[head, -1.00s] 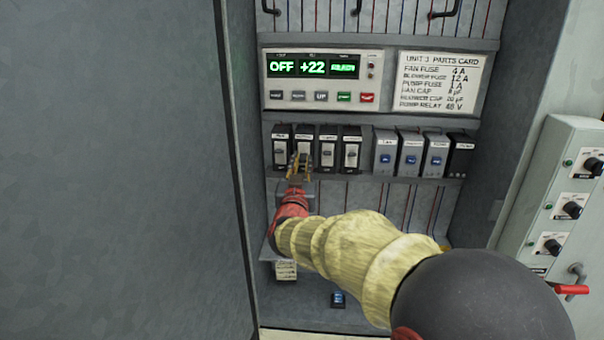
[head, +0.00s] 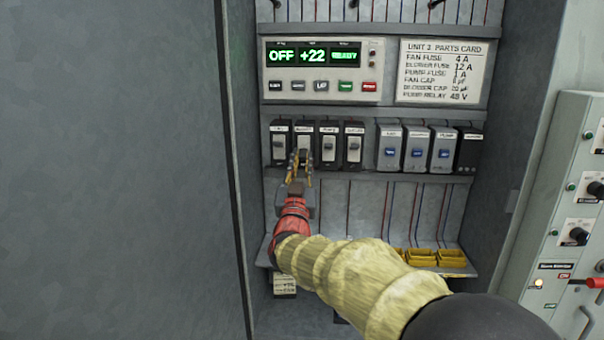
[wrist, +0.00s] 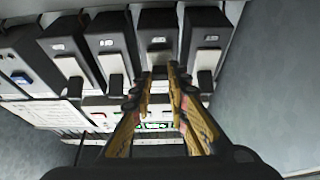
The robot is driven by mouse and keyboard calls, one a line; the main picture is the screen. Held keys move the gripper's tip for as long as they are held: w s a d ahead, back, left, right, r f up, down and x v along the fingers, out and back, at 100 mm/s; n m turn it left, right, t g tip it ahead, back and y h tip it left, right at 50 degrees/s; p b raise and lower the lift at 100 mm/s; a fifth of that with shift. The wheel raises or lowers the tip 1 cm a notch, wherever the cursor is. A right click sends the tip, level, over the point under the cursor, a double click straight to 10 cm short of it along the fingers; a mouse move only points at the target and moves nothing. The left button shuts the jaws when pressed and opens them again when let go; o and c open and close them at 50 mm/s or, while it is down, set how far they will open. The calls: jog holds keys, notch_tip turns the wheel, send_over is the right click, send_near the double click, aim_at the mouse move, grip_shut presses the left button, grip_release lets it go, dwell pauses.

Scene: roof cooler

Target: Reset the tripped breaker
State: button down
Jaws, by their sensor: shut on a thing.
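A row of four black breakers with pale toggles hangs on the left of the cabinet's middle rail. The second breaker from the left (head: 304,134) has its toggle partly behind my fingers, and the toggle looks lower than its neighbours'. My gripper (head: 298,160) reaches up from below and is shut on that toggle. In the wrist view the row is seen inverted; my gripper (wrist: 162,75) has its fingertips around the toggle of the second breaker (wrist: 157,25) from the right. The display panel (head: 322,72) above reads OFF, +22 and what looks like READY.
A parts card (head: 440,72) is above. Yellow bins (head: 451,258) sit on the lower shelf. The cabinet door (head: 115,170) is left; a control box (head: 565,210) is right.

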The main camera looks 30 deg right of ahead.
jog(key=shift+b, duration=0.3)
jog(key=c, duration=1.7)
grip_release()
jog(key=shift+f, duration=0.1)
jog(key=v, duration=1.2)
jog(key=shift+w+f, duration=0.1)
jog(key=shift+f, duration=0.05)
jog(key=shift+a, duration=0.1)
